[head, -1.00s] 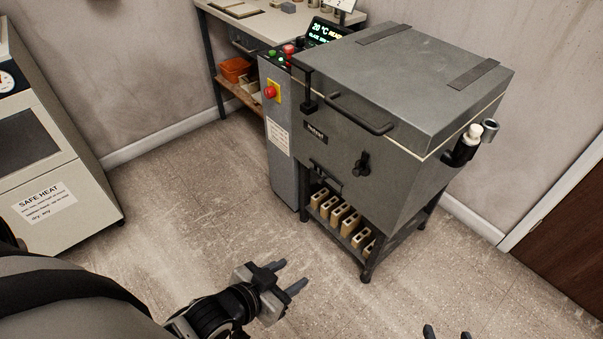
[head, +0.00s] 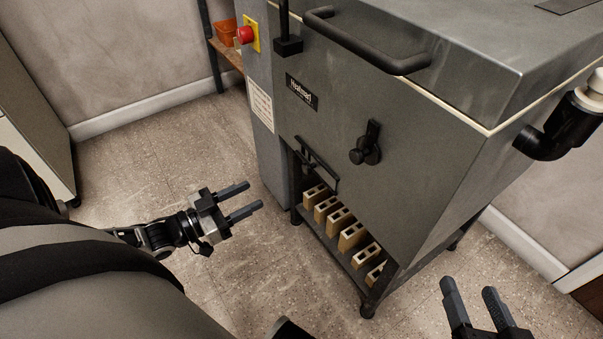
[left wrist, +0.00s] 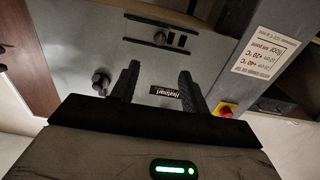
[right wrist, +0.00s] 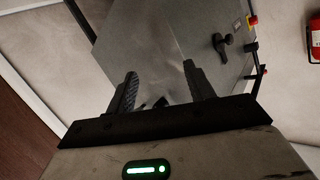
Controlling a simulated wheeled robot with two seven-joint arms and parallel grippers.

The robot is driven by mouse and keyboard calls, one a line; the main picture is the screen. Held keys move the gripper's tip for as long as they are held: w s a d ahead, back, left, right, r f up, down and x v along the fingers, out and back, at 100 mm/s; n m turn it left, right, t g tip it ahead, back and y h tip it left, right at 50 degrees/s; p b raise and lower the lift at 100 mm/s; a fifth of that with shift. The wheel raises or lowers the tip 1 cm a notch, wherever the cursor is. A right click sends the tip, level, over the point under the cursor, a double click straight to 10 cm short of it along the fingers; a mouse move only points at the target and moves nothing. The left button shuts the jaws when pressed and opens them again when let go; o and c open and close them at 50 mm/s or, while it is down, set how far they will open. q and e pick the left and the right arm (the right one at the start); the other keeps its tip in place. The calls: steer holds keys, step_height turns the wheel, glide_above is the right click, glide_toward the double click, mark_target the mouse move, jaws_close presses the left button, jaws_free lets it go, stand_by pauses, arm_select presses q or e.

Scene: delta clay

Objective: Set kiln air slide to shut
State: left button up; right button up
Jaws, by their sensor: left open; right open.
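The kiln (head: 400,150) is a grey metal box on a dark stand. Low on its front is a dark slide fitting (head: 318,171), which looks like the air slide. It also shows in the left wrist view (left wrist: 160,38), with a small knob on a track; I cannot tell its setting. A black pivoting lever (head: 367,145) sits to its right on the front. My left gripper (head: 254,195) is open and empty, left of the stand and apart from the kiln. My right gripper (head: 469,288) is open and empty, low at the right, apart from the kiln.
Several pale bricks (head: 352,236) lie on the shelf under the kiln. A lid handle (head: 365,40) juts from the upper front. A control column with a red stop button (head: 246,35) stands to the left. A pipe elbow (head: 545,140) sticks out at right. The floor in front is clear.

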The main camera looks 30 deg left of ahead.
mark_target(304, 169)
arm_select(q)
steer(key=b+x, duration=0.4)
steer(key=x, duration=0.9)
steer(key=shift+w+d, duration=0.2)
steer(key=shift+w, duration=0.15)
arm_select(e)
steer(key=shift+w+a+r+m+t+y, duration=0.2)
steer(key=shift+a+r+m+t+y, duration=0.4)
steer(key=shift+m+y, duration=0.25)
arm_select(q)
jaws_close()
steer(key=a, duration=0.1)
steer(key=w+a+b, duration=0.1)
steer(key=a, duration=0.1)
steer(key=a+b, duration=0.1)
steer(key=shift+w+a+f, duration=0.1)
steer(key=shift+w+a, duration=0.1)
steer(key=shift+w, duration=0.2)
steer(key=shift+w+a, duration=0.25)
steer(key=shift+a, duration=0.35)
jaws_free()
steer(key=shift+a, duration=0.1)
arm_select(e)
steer(key=shift+w+r+t+y, duration=0.25)
steer(key=shift+r+t, duration=0.15)
steer(key=shift+r, duration=0.2)
